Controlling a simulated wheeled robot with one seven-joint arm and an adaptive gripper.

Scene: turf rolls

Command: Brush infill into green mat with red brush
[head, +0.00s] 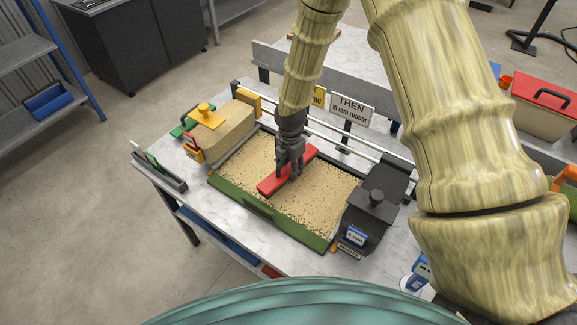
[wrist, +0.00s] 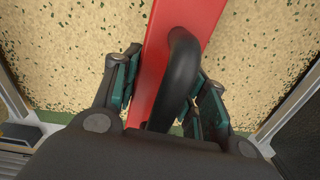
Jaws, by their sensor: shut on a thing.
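The green mat (head: 243,204) lies framed on the table, its surface almost fully covered with tan infill with dark green specks. Its green front edge shows bare. The red brush (head: 271,184) lies diagonally across the middle of the mat, at infill level. In the wrist view, the red brush (wrist: 186,15) runs between my fingers, with a black arched handle on top. My gripper (head: 290,168) is above the brush, shut on the black handle; its fingers also show in the wrist view (wrist: 165,85). The brush's underside and bristles are hidden.
A tan sand hopper with a yellow knob (head: 222,132) stands left of the mat. A black hopper (head: 374,206) stands at the right. A sign reading "THEN 10 mm rubber" (head: 351,108) and rails stand behind. A red-lidded box (head: 545,100) is at far right.

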